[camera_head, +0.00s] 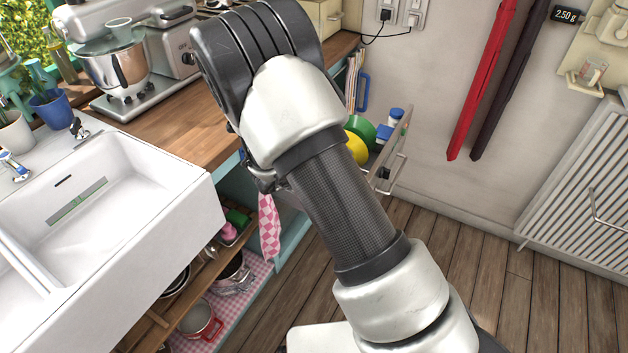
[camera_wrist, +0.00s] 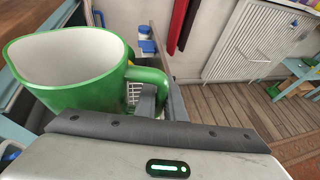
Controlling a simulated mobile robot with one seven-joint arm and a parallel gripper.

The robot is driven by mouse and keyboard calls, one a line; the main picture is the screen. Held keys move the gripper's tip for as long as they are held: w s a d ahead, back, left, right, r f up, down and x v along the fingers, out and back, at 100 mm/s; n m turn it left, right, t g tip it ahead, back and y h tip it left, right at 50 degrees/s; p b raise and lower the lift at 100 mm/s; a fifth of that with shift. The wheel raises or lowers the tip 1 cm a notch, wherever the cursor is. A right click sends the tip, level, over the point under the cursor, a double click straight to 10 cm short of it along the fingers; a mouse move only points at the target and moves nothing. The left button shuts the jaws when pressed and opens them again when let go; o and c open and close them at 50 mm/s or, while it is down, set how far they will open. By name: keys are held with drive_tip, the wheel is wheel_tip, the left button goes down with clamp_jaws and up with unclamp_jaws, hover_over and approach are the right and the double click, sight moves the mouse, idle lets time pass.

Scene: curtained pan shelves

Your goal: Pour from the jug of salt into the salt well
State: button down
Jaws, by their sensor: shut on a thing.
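The green jug (camera_wrist: 80,85) with a white inside fills the upper left of the wrist view. Its handle (camera_wrist: 155,75) points right, toward my gripper. My gripper (camera_wrist: 148,103) is shut on the handle. The jug looks roughly upright, with its wide mouth facing up. I see only plain white inside it and cannot tell salt from the wall. In the head view my arm hides the gripper. A green round thing (camera_head: 362,130) shows beside my arm there, and I cannot tell whether it is the jug. I cannot make out the salt well in either view.
A pull-out rack (camera_head: 395,150) holds a yellow thing (camera_head: 356,148) and blue-capped jars (camera_head: 396,116); they also show behind the jug in the wrist view (camera_wrist: 146,40). The wooden counter (camera_head: 185,115), white sink (camera_head: 100,190) and mixer (camera_head: 115,65) lie left. The floor at right is clear.

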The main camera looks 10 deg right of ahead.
drive_tip(key=w+d+f+b, duration=0.3)
drive_tip(key=w+f+b, duration=0.2)
drive_tip(key=f, duration=0.3)
drive_tip(key=w+d+f+b, duration=0.4)
drive_tip(key=w+f+b, duration=0.2)
drive_tip(key=w+f, duration=0.1)
drive_tip(key=w+d+f+b, duration=0.3)
drive_tip(key=w+f+b, duration=0.2)
drive_tip(key=f, duration=0.4)
drive_tip(key=shift+w+d+f, duration=0.3)
drive_tip(key=shift+w+d, duration=0.1)
drive_tip(key=shift+w, duration=0.1)
drive_tip(key=shift+w+d+f+b, duration=0.1)
drive_tip(key=shift+w+d+b, duration=0.1)
drive_tip(key=shift+b, duration=0.1)
drive_tip(key=shift+s, duration=0.1)
